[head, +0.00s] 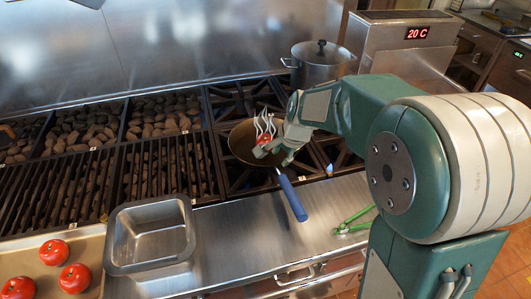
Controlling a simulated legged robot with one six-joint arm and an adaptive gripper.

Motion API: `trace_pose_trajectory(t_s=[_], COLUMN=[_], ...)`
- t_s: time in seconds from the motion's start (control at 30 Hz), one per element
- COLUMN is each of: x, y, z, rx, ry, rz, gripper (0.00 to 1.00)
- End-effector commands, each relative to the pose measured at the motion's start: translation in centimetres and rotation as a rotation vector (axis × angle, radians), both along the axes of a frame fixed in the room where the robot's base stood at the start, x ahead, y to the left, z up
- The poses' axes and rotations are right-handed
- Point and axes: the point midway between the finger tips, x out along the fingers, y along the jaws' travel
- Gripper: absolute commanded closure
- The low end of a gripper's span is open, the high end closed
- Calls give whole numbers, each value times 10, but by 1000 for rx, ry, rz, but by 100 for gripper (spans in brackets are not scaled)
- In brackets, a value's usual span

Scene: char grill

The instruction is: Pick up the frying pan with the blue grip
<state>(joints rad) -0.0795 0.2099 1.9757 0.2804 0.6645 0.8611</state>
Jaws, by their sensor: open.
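The frying pan (240,146) is dark inside and sits on a burner grate right of the char grill. Its blue grip (291,198) points down and right, over the steel counter edge. A small red item (265,138) shows in or above the pan, with white wavy steam-like marks over it. My gripper (266,151) is over the right part of the pan, with its jaws open and pointing left. It is above and left of the blue grip and apart from it. My gripper and wrist hide the pan's right side.
A lidded steel pot (319,68) stands behind my gripper. An empty steel tray (151,234) sits at front left, beside several tomatoes (75,278) on a board. Bare counter (235,228) lies between tray and grip.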

Motion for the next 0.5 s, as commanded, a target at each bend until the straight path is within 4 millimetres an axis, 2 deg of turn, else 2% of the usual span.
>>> trace_pose_trajectory(t_s=[0.3,0.5], x=[10,14], y=[5,9], z=[-41,-52], rx=[0,0], ry=[4,0], rz=[-1,-1], gripper=[55,55])
